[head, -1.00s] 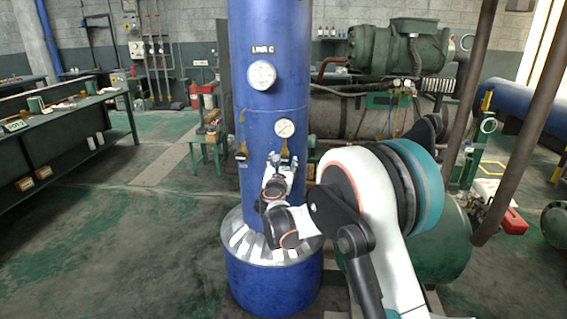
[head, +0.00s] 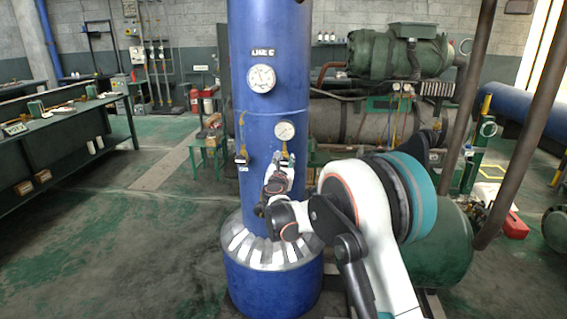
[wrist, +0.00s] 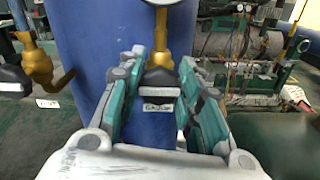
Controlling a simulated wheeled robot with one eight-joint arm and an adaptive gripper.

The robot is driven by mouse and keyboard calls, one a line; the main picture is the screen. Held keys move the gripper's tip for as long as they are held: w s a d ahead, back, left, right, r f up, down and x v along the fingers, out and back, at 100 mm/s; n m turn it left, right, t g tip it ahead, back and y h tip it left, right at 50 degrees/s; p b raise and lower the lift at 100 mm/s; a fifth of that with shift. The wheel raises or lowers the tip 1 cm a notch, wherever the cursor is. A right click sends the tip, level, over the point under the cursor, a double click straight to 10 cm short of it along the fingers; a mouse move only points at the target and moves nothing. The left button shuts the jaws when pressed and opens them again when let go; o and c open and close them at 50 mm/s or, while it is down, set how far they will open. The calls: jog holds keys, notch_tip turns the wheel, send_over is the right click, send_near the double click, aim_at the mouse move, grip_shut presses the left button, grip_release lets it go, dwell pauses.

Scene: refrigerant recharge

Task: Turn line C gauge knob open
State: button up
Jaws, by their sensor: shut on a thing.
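The blue column (head: 270,100) carries a LINE C label (head: 263,52) and two round gauges, a larger upper one (head: 261,78) and a smaller lower one (head: 284,130). Below the lower gauge, in the wrist view, a brass valve (wrist: 160,57) has a black gauge knob (wrist: 160,82) with a small "GAUGE" tag (wrist: 158,107) beneath it. My gripper (wrist: 160,66) has its teal-padded fingers on both sides of this knob and is shut on it. In the head view my gripper (head: 283,161) is at the column's front and largely hides the knob.
A second brass valve (wrist: 38,62) with a black knob (wrist: 12,77) stands left of the gripper, close by. Brown pipes (head: 515,130) and a green tank (head: 448,245) are at the right.

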jog(key=shift+n, duration=0.3)
jog(key=n, duration=0.3)
jog(key=shift+a, duration=0.1)
jog(key=n+p, duration=0.1)
jog(key=n, duration=0.8)
jog(key=shift+a+n, duration=0.1)
jog(key=shift+n, duration=0.2)
jog(key=n, duration=0.4)
jog(key=shift+f+n, duration=0.15)
jog(key=shift+n, duration=0.15)
jog(key=o, duration=1.1)
